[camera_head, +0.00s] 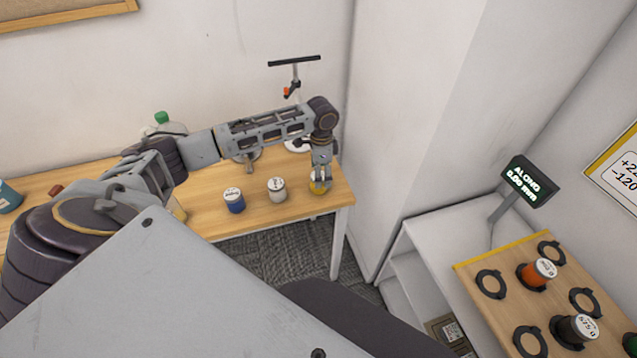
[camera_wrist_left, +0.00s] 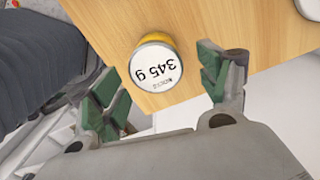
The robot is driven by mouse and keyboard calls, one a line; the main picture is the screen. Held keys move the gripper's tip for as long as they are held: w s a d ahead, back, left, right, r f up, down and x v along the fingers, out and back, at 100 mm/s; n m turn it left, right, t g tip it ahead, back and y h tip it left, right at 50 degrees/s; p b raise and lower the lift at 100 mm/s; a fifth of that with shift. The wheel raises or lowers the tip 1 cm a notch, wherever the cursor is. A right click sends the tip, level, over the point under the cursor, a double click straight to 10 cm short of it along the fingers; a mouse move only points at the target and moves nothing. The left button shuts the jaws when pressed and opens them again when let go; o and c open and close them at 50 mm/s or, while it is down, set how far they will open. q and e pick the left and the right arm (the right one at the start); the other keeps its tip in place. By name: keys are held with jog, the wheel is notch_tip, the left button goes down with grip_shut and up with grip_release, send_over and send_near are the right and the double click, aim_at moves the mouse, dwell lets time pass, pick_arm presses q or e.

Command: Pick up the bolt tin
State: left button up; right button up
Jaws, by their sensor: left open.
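A yellow tin (camera_head: 318,188) with a white lid stands near the right end of the wooden table. In the left wrist view its lid (camera_wrist_left: 155,66) reads "345 g"; the small word on it is too small to read surely. My left gripper (camera_head: 321,172) is above this tin. In the wrist view the left gripper (camera_wrist_left: 160,78) is open, with its green-padded fingers on either side of the lid and a gap to each. A white tin (camera_head: 277,190) and a blue tin (camera_head: 234,201) stand to its left. Which is the bolt tin I cannot tell.
The wooden table (camera_head: 262,214) ends just right of the yellow tin. Behind the arm are a stand (camera_head: 296,75) and a green-capped bottle (camera_head: 163,122). At right, a board (camera_head: 510,290) with black rings holds an orange tin (camera_head: 538,273) and a black tin (camera_head: 577,330) beside a display (camera_head: 529,181).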

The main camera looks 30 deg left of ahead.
pick_arm(q)
jog(key=shift+s+a+f, duration=0.15)
jog(key=shift+s+f, duration=0.05)
jog(key=shift+f, duration=1.1)
jog(key=shift+s+a+f, duration=0.1)
jog(key=shift+s+f, duration=0.05)
jog(key=shift+f, duration=1.15)
jog(key=c, duration=1.3)
